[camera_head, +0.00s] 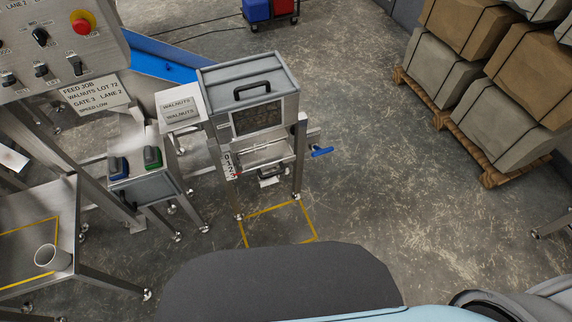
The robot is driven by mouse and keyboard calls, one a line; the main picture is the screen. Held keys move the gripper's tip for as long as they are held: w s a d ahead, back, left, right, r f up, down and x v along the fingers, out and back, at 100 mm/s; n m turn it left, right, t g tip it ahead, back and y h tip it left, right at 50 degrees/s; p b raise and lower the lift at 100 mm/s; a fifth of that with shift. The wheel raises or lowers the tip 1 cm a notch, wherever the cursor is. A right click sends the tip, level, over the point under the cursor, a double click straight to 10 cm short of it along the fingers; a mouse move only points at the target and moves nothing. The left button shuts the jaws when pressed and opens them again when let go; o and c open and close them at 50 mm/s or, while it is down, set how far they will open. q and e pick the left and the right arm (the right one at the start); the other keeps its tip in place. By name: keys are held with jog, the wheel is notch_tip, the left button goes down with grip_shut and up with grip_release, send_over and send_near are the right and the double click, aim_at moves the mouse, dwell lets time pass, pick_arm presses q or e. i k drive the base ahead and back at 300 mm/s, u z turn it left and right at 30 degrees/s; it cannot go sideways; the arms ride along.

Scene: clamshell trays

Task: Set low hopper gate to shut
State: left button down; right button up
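A grey metal hopper (283,127) stands on legs left of centre, with a lid and a black handle (252,91) on top. A dark window (257,118) is in its front. Below it are a metal gate area with a dark handle (271,172) and a white number scale (230,165) with a small red mark. A blue lever (321,152) sticks out on the right side. The scale's reading and the gate's position are too small to tell. Neither gripper is in view.
A control panel (60,50) with a red button (83,22) is upper left, with a feed job card (95,95) below. A cup (52,257) stands on a steel table (62,209). Floor right of the hopper is clear.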

aim_at(256, 159)
jog(key=i, duration=0.4)
jog(key=u, duration=0.05)
jog(key=k, duration=1.3)
jog(key=u, duration=0.5)
jog(key=i, duration=1.7)
jog(key=z, duration=0.75)
